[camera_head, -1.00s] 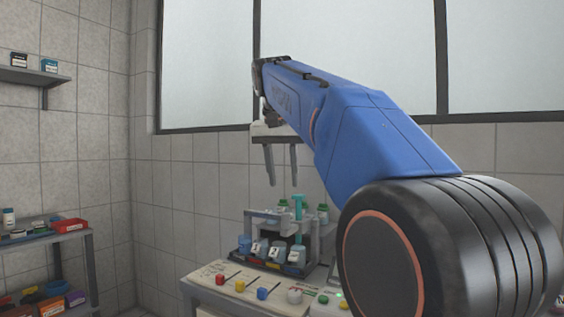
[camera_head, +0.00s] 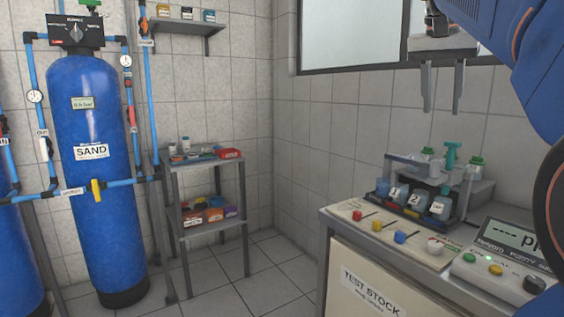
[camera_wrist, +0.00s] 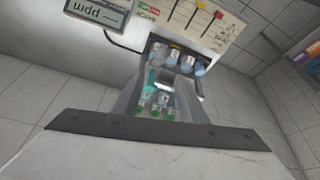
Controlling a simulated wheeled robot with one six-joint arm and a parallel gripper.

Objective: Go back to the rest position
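My gripper (camera_head: 442,98) hangs at the upper right of the head view, fingers pointing down and apart, with nothing between them. It is above and clear of the bottle rack (camera_head: 398,163) on the bench. The rack holds numbered bottles (camera_head: 415,198) at the front and green-capped bottles (camera_head: 475,165) behind. My blue arm is partly cut off by the right edge. In the wrist view the rack's bottles (camera_wrist: 160,103) show beyond my gripper.
The bench (camera_head: 345,216) carries coloured knobs (camera_head: 377,225) and a meter (camera_head: 505,255) at the right. A blue sand tank (camera_head: 88,190) stands at the left. A shelf unit (camera_head: 203,160) stands in the corner. Bare floor (camera_head: 262,275) lies between it and the bench.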

